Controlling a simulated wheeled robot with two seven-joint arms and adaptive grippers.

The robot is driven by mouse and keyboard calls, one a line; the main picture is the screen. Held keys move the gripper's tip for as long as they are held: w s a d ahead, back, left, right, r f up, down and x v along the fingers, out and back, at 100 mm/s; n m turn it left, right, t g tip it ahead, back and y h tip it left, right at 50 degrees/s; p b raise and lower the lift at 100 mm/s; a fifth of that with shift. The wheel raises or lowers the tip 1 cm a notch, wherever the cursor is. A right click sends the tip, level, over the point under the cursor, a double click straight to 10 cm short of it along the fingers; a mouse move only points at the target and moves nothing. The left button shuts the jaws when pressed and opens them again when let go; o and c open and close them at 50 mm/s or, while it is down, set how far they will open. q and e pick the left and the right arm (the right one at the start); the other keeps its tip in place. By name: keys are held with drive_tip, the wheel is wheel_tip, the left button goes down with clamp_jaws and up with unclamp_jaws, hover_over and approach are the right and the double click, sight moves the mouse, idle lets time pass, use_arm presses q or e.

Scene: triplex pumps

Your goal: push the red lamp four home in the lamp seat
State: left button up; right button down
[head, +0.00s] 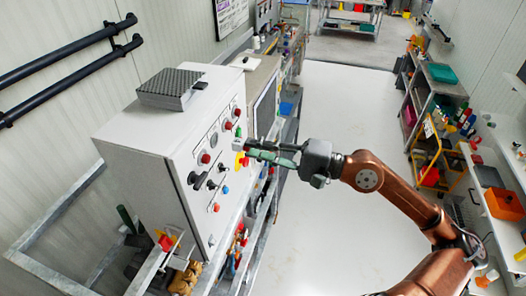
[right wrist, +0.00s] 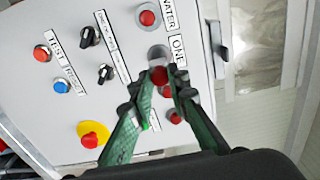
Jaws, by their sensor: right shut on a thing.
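A red lamp (right wrist: 158,75) shows between the fingertips of my right gripper (right wrist: 161,86) in the right wrist view. The gripper is shut on it. A round grey ring, the lamp seat (right wrist: 157,52), shows just behind the lamp on the panel, beside the label "ONE". The lamp overlaps the ring's lower part; I cannot tell how deep it sits. In the head view my right gripper (head: 268,152) reaches in from the right to the panel face, and its fingers hide most of the lamp. My left gripper is not in view.
The grey control cabinet (head: 150,130) carries red lamps, black knobs, blue buttons and a yellow-based red stop button (right wrist: 90,136). Another red lamp (right wrist: 147,18) is near the fingers. A dark ribbed box (head: 170,88) lies on top. The white floor (head: 330,120) to the right is clear.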

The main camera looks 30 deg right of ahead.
sight(241, 146)
drive_tip(key=shift+x, duration=2.05)
drive_tip(key=shift+f+b, duration=0.1)
drive_tip(key=shift+b, duration=0.3)
drive_tip(key=shift+b, duration=0.4)
drive_tip(key=shift+b, duration=0.3)
drive_tip(key=shift+b, duration=0.5)
drive_tip(key=shift+b+x, duration=0.3)
drive_tip(key=shift+x, duration=1.5)
